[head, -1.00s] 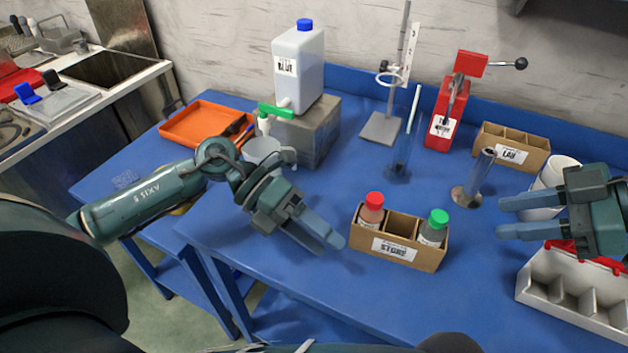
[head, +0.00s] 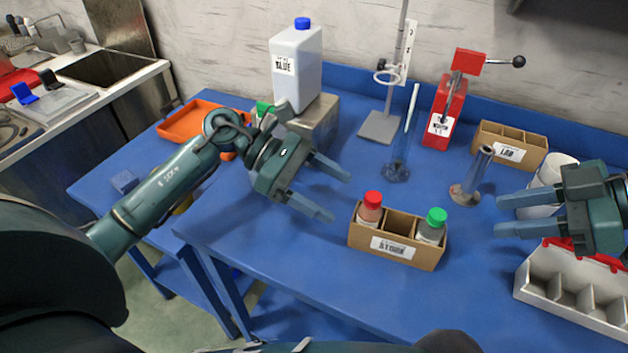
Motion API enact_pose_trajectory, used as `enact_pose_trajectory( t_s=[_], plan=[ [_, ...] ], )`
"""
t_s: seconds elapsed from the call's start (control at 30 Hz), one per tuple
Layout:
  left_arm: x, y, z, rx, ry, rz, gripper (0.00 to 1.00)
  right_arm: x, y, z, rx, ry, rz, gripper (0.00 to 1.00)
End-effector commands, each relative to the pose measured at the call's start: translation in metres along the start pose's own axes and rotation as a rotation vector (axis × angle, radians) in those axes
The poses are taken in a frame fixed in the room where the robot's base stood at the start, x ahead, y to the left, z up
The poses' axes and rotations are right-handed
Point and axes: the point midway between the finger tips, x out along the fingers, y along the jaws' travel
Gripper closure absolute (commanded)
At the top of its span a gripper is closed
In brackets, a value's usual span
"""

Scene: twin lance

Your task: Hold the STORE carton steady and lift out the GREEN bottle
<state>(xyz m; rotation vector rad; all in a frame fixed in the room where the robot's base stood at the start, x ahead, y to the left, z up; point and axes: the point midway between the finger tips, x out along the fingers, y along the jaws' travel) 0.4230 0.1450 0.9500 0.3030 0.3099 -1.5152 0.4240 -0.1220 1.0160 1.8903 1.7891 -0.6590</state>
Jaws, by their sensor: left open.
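The STORE carton (head: 393,249) is a brown cardboard box with compartments on the blue table. The green-capped bottle (head: 432,226) stands upright in its right compartment. A red-capped bottle (head: 370,207) stands in its left compartment, and the middle one looks empty. My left gripper (head: 341,197) is open and empty, just left of and behind the carton, its fingers pointing toward it without visible contact. My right gripper (head: 498,215) is open and empty to the right of the carton, its fingers pointing left, apart from the green-capped bottle.
A grey-white compartment tray (head: 575,292) with red parts lies below my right gripper. A white cup (head: 553,180) is behind that gripper. A metal cylinder (head: 473,177), a glass cylinder (head: 398,162) and the LAB carton (head: 510,148) stand behind. Table in front of the STORE carton is clear.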

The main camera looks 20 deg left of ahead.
Motion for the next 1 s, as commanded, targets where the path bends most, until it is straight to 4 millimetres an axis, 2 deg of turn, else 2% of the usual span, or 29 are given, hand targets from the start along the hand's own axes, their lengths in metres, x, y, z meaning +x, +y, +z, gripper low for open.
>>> enact_pose_trajectory(
  t_s=[0.3,0.5,0.7,1.0],
  plan=[
    [0.064,-0.001,0.001,-0.001,-0.004,-0.002,0.27,0.0,0.0,0.0,0.0,0.0,0.0,0.64],
    [0.092,-0.001,0.001,-0.002,-0.002,-0.002,0.27,0.0,0.0,0.0,0.0,0.0,0.0,0.64],
    [0.104,0.0,0.0,-0.002,-0.001,0.0,0.27,0.0,0.0,0.0,0.0,0.0,0.0,0.64],
    [0.105,0.0,0.0,-0.002,0.0,0.0,0.29,0.0,0.0,0.0,0.0,0.0,0.0,0.64]
  ],
)
